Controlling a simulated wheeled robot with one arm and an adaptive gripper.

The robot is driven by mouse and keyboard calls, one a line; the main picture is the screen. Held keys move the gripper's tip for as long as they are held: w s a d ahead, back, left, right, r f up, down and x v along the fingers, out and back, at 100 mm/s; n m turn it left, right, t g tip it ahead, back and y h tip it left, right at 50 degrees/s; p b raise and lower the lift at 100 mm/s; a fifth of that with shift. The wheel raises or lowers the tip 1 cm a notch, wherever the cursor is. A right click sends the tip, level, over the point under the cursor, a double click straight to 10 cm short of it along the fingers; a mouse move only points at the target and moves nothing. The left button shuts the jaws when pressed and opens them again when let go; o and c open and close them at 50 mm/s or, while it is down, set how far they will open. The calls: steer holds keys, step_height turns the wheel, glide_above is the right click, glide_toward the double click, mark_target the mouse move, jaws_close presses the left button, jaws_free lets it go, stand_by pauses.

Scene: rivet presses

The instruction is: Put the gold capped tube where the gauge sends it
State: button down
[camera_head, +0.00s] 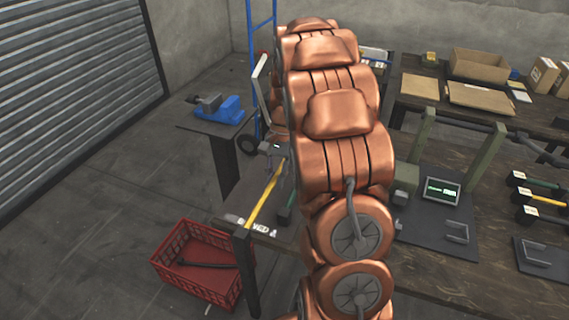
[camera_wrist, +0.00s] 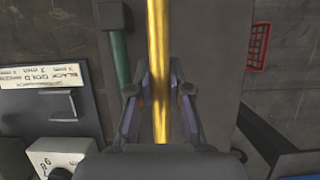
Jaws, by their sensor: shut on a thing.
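A long gold tube (camera_wrist: 159,50) runs up the middle of the wrist view, between the fingers of my gripper (camera_wrist: 160,95), which is shut on it. In the head view the tube (camera_head: 264,200) slants above a small dark table (camera_head: 232,187). Its lower end is near the table's front edge; its caps are not clear. My gripper (camera_head: 275,160) is partly hidden by my copper arm there.
A green tube with a dark end (camera_wrist: 118,60) lies beside the gold one. A red crate (camera_head: 200,262) on the floor holds a dark tube. A blue vise (camera_head: 231,110) stands behind. More tubes (camera_head: 540,195) lie at right. A white label (camera_wrist: 40,75) reads BLACK GOLD.

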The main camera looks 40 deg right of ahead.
steer(key=w+d+p, duration=0.1)
steer(key=w+d, duration=0.1)
steer(key=d, duration=0.1)
steer(key=w+d, duration=0.3)
steer(key=w+d+f+p, duration=0.1)
steer(key=w+d, duration=0.2)
steer(key=shift+d+p, duration=0.35)
steer(key=shift+f+p, duration=0.6)
steer(key=shift+f, duration=1.2)
steer(key=shift+f, duration=0.1)
steer(key=c, duration=1.1)
jaws_free()
steer(key=v, duration=1.2)
